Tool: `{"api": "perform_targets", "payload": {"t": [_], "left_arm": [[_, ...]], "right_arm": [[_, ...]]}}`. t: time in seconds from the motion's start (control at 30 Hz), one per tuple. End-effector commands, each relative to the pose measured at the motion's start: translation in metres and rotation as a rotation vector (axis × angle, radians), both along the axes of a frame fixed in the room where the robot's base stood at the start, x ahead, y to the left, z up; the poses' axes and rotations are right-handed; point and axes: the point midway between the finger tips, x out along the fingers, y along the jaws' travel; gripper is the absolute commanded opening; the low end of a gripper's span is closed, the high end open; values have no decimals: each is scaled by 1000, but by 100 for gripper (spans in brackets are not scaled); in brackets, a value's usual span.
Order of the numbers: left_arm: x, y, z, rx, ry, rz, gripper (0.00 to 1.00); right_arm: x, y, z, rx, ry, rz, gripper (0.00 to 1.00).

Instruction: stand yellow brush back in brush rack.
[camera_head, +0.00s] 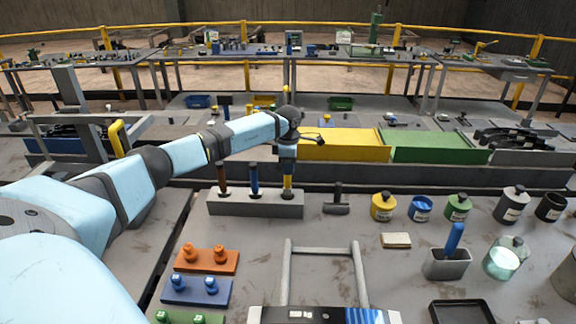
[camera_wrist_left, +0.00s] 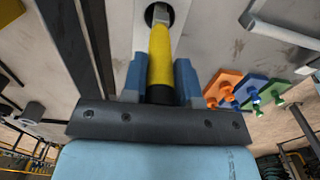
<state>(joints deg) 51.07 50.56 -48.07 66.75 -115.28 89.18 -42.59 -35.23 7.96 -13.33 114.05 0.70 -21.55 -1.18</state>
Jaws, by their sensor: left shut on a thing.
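The brush rack (camera_head: 255,207) is a long grey block near the middle of the bench in the head view. My left gripper (camera_head: 287,176) is above the rack's right end, shut on the yellow brush (camera_head: 288,186), which is upright. In the left wrist view the yellow brush (camera_wrist_left: 160,50) lies between the blue fingers of my left gripper (camera_wrist_left: 162,85). Its grey metal end lines up with a dark round hole (camera_wrist_left: 160,14) in the rack; how deep it sits is unclear. My right gripper is out of view.
A small dark-handled tool (camera_head: 337,203) stands just right of the rack. Yellow, blue and green pots (camera_head: 383,206) are farther right. Orange, blue and green peg blocks (camera_head: 207,261) lie in front. A grey holder with a blue handle (camera_head: 447,262) stands at right.

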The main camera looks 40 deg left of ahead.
Motion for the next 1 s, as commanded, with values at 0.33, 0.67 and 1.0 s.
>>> {"api": "perform_targets", "payload": {"t": [0.33, 0.67, 1.0], "left_arm": [[0, 0, -8, 0, 0, 0, 4], [0, 0, -14, -1, -1, 0, 4], [0, 0, -21, -1, -1, 0, 4]], "right_arm": [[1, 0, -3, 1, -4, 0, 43], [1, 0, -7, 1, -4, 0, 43], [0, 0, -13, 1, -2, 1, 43]]}}
